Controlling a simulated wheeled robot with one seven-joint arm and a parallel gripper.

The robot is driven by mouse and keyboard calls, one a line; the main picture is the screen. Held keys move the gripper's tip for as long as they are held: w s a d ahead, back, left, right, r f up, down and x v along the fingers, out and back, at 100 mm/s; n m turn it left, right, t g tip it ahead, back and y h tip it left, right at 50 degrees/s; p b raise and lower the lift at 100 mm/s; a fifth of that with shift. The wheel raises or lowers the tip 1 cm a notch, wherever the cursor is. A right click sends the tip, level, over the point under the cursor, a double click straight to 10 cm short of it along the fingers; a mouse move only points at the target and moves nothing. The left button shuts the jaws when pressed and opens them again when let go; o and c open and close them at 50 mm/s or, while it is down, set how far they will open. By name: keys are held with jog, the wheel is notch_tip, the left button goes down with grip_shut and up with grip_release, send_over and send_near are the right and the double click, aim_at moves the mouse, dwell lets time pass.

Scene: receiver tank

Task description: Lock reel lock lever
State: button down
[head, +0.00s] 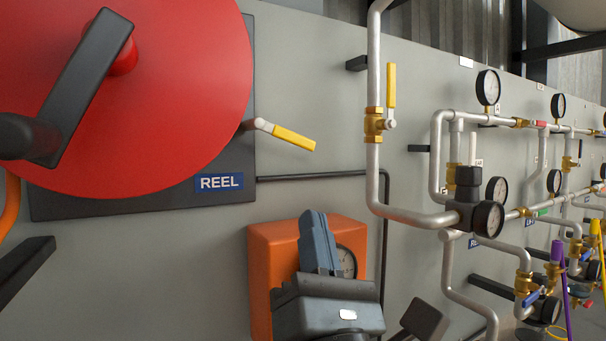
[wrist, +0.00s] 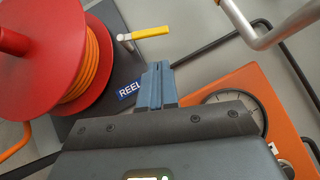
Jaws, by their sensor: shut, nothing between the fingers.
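The reel lock lever (head: 284,135) has a yellow grip on a pale metal stem. It sticks out to the right of the red reel, just above the blue REEL label (head: 219,183), and slopes slightly down to the right. It also shows in the wrist view (wrist: 145,33), beyond my fingertips, with its grip to the right. My gripper (head: 316,216) is shut and empty, its fingers pointing up. In the head view it is below the lever and apart from it, in front of the orange box. In the wrist view my fingers (wrist: 156,68) are together.
The red reel (head: 170,90) with a dark crank arm (head: 85,85) fills the left. An orange box (head: 262,285) with a gauge is behind my gripper. Grey pipes, gauges and valves, including a yellow-handled one (head: 391,85), crowd the right. The panel around the lever's tip is clear.

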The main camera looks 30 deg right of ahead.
aim_at(294, 138)
jog(key=shift+p+x, duration=2.25)
jog(key=shift+x, duration=2.7)
jog(key=shift+w, duration=0.1)
jog(key=shift+d, duration=0.1)
